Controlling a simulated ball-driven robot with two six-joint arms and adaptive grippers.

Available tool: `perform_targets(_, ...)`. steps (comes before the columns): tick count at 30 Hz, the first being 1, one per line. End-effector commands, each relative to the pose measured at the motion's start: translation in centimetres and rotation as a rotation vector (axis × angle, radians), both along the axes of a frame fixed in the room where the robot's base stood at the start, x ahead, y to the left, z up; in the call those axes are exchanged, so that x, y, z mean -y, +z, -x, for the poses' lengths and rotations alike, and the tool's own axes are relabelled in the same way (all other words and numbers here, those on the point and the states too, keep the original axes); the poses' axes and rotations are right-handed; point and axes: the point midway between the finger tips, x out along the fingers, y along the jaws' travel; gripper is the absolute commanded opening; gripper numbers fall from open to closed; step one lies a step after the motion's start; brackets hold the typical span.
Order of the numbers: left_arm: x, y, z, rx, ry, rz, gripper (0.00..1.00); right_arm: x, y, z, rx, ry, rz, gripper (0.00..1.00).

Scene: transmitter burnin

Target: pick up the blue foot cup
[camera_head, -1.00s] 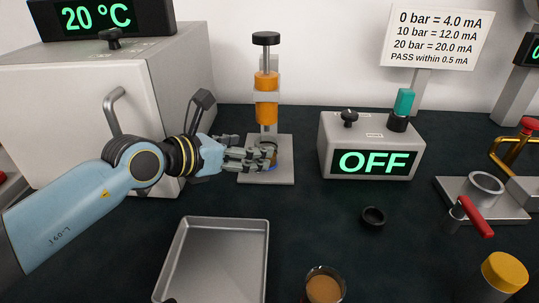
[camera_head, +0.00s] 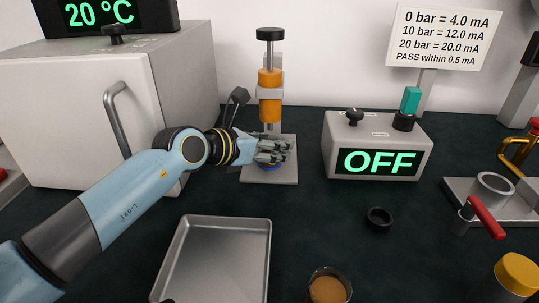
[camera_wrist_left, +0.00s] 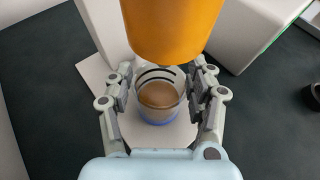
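The blue foot cup (camera_wrist_left: 159,96) is a clear cup with brown contents and a blue base. In the left wrist view it stands on a pale plate (camera_wrist_left: 183,138) below the orange cylinder of a press. My left gripper (camera_wrist_left: 163,80) has its fingers on both sides of the cup, with narrow gaps that look clear of its wall. In the head view my left gripper (camera_head: 275,150) hides most of the cup, and only its blue foot (camera_head: 268,167) shows below the fingers.
The press's orange cylinder (camera_head: 270,103) is close above the left hand. A white oven (camera_head: 75,105) stands left, and a box reading OFF (camera_head: 378,140) stands right. A metal tray (camera_head: 215,265), a black ring (camera_head: 378,218) and another brown-filled cup (camera_head: 329,288) are in front.

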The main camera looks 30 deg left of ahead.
Motion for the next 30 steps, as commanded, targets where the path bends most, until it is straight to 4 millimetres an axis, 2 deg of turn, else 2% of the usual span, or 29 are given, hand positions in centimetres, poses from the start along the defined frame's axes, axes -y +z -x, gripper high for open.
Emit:
perform_targets(1,0.0,0.0,0.0,0.000,0.000,0.000,0.47,0.0,0.0,0.0,-0.001,0.000,0.000,0.69)
perform_targets(9,0.0,0.0,0.0,0.000,0.000,0.000,0.14,0.0,0.0,0.1,-0.001,0.000,0.000,0.69)
perform_targets(17,0.0,0.2,0.0,0.000,0.000,0.000,0.13,-0.1,0.1,0.1,-0.001,0.000,-0.001,0.69)
perform_targets(22,0.0,1.5,0.0,0.003,-0.001,-0.002,0.13,-0.3,0.5,0.0,0.001,-0.001,-0.003,0.69)
perform_targets(26,0.9,1.2,2.2,-0.004,-0.001,0.002,0.13,-0.4,0.8,-0.1,0.002,-0.002,-0.005,0.69)
perform_targets(30,2.2,1.3,5.4,-0.003,0.000,0.003,0.13,-0.5,1.2,-0.2,0.004,-0.002,-0.005,0.69)
